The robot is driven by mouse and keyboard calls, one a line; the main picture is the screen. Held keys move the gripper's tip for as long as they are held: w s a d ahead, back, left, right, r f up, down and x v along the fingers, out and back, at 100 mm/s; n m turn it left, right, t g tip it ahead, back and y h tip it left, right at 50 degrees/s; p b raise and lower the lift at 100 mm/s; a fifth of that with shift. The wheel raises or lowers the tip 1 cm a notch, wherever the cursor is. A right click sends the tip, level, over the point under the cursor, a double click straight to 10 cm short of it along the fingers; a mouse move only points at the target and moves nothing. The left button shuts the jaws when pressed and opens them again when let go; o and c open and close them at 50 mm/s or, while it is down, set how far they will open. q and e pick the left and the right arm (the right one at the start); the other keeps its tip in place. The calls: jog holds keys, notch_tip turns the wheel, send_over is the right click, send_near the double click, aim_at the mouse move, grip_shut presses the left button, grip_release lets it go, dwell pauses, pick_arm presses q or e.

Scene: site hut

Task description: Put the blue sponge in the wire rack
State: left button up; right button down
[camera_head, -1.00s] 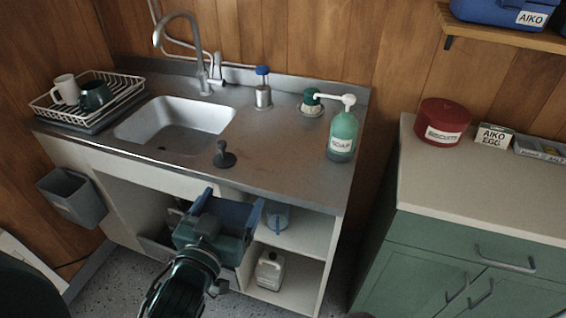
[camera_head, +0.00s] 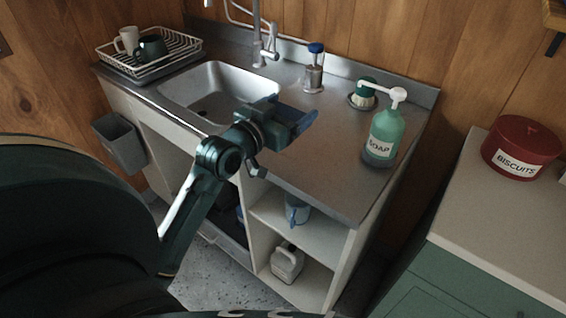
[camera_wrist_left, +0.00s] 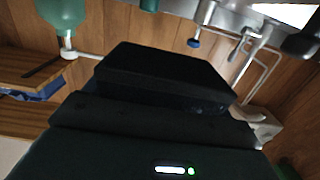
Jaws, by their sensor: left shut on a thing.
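The white wire rack (camera_head: 168,59) stands on the counter at the left, beyond the sink, with a pale mug (camera_head: 126,40) and a dark mug (camera_head: 151,48) at its left end. My left gripper (camera_head: 300,122) is over the counter, right of the sink. It is shut on a dark blue block, which I take for the blue sponge (camera_head: 285,115); the fingers hide much of it. In the left wrist view a dark block shape (camera_wrist_left: 165,75) fills the middle, too dark to make out. My right gripper is not in view.
The sink (camera_head: 215,92) and tap (camera_head: 266,45) lie between my gripper and the rack. A soap bottle (camera_head: 384,135), a green-topped thing (camera_head: 364,94) and a blue-topped dispenser (camera_head: 314,70) stand on the counter. A red biscuit tin (camera_head: 521,148) is at the right.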

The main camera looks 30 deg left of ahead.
aim_at(287, 154)
pick_arm(q)
jog(key=shift+w+a+r, duration=0.1)
jog(key=shift+a+r, duration=0.1)
notch_tip(287, 154, down, 10)
jog(key=shift+d+r+b, duration=0.1)
jog(key=shift+r+b, duration=0.05)
jog(key=shift+b, duration=0.25)
dwell(0.4)
jog(key=o, duration=0.8)
jog(key=shift+o, duration=0.2)
